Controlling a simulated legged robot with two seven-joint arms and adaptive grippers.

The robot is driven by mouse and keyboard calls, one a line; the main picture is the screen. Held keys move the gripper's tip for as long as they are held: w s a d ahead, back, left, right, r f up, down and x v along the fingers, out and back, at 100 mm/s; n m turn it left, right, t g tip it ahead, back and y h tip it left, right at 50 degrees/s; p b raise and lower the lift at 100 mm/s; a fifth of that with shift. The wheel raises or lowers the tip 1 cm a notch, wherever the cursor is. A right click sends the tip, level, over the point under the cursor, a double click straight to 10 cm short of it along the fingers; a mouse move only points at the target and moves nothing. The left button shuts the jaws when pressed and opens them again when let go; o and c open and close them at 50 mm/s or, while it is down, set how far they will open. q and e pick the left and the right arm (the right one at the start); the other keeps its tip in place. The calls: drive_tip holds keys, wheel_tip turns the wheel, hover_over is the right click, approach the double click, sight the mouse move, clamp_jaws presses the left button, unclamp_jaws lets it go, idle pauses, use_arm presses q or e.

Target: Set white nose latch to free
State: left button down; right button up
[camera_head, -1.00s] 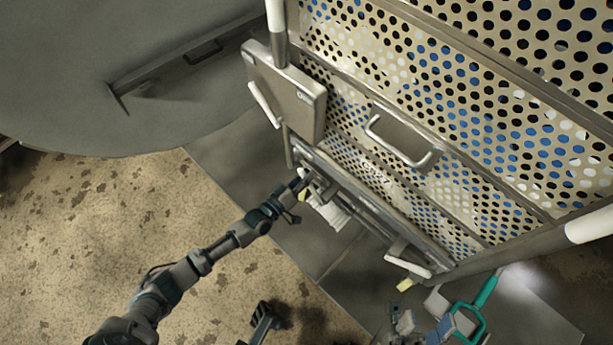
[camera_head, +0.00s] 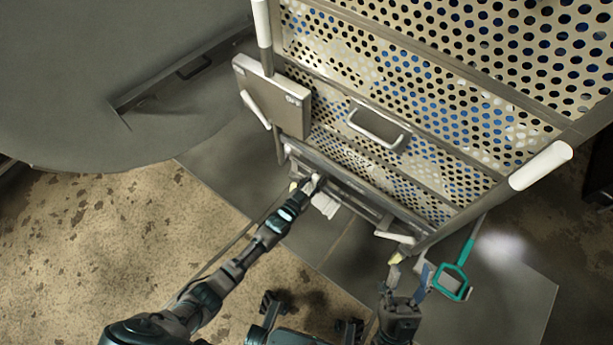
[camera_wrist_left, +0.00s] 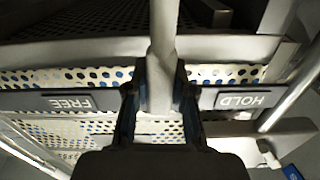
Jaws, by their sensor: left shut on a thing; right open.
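The latch lever (camera_wrist_left: 163,60) is a pale bar standing between the two dark fingers of my left gripper (camera_wrist_left: 160,95) in the left wrist view. The gripper is shut on it. A FREE plate (camera_wrist_left: 75,102) lies to the left of the lever and a HOLD plate (camera_wrist_left: 242,98) to the right; the lever stands between them. In the head view my left gripper (camera_head: 312,184) is at the cart's lower front rail, where it mostly hides the lever. My right gripper (camera_head: 400,285) is open, low at the right, below a white lever (camera_head: 395,237).
The perforated cart (camera_head: 420,75) fills the upper right. It carries a grey box (camera_head: 272,95), a loop handle (camera_head: 375,127) and a white-gripped bar (camera_head: 540,166). A teal-handled tool (camera_head: 455,278) is beside my right gripper. Open floor (camera_head: 100,240) lies to the left.

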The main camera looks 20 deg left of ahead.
use_arm(q)
drive_tip(key=s+d+f+m, duration=0.2)
drive_tip(key=d+f+m, duration=0.1)
drive_tip(key=d+m, duration=0.3)
drive_tip(key=shift+s+f+m, duration=0.25)
drive_tip(key=shift+f+m, duration=0.05)
drive_tip(key=shift+m, duration=0.3)
use_arm(e)
drive_tip(key=shift+w+d+f, duration=0.1)
drive_tip(key=shift+d, duration=0.05)
use_arm(q)
drive_tip(key=c, duration=1.2)
unclamp_jaws()
drive_tip(key=shift+o, duration=1.2)
drive_tip(key=shift+f, duration=0.1)
drive_tip(key=shift+w+r, duration=0.15)
drive_tip(key=shift+r, duration=0.1)
use_arm(e)
drive_tip(key=shift+w+f+h, duration=0.1)
drive_tip(key=shift+w+h, duration=0.05)
drive_tip(key=shift+h, duration=0.15)
